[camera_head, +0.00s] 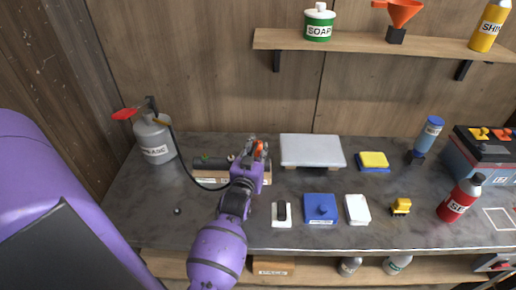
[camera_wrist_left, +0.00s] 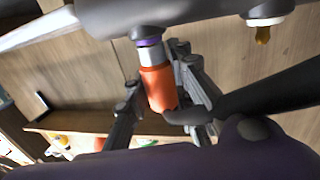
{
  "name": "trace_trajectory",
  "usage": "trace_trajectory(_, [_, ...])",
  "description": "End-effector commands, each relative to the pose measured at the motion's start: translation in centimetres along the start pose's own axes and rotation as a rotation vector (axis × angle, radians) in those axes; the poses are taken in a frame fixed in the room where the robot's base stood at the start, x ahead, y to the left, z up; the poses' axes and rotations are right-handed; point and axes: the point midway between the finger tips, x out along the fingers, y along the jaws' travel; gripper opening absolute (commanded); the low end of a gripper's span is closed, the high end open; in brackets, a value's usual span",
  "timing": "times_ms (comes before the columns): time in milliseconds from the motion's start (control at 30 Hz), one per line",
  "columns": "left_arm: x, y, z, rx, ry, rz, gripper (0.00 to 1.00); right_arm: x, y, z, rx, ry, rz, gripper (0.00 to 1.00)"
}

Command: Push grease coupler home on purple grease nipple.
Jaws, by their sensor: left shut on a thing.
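My left gripper (camera_head: 257,158) is shut on the orange grease coupler (camera_head: 260,148), above the right part of a dark bar on a wooden block. The coupler also shows in the left wrist view (camera_wrist_left: 158,88), between the two fingers. Its silver end (camera_wrist_left: 152,56) points at the purple grease nipple (camera_wrist_left: 147,42) on the dark bar and appears to meet it. I cannot tell how far it is seated. A second, brass-coloured nipple (camera_wrist_left: 263,33) with a white collar is to the right. A black hose (camera_head: 184,165) runs from the grease can (camera_head: 155,138). My right gripper is not visible.
The dark bar (camera_head: 213,163) lies on the wooden block (camera_head: 210,177). A grey slab (camera_head: 312,148) lies to its right. A black-topped white item (camera_head: 281,213), a blue box (camera_head: 319,208) and a white box (camera_head: 357,208) stand in front. The left front bench is mostly clear.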

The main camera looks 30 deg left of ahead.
Motion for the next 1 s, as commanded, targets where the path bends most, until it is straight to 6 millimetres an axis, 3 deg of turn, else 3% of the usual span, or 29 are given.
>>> trace_trajectory(233, [-0.1,0.0,0.4,0.000,-0.006,0.000,0.00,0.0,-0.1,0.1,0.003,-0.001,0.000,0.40])
trace_trajectory(267, [-0.1,0.0,0.4,0.000,-0.007,0.000,0.24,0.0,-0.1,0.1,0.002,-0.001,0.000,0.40])
trace_trajectory(433, [-0.1,0.0,0.4,0.000,-0.006,0.000,0.45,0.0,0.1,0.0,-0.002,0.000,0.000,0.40])
trace_trajectory(767, [-0.4,0.0,0.4,0.000,-0.006,0.000,0.45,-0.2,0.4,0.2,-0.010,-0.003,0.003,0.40])
trace_trajectory(1000, [-3.9,-0.1,0.4,0.000,-0.007,-0.001,0.45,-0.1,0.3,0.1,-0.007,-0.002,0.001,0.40])
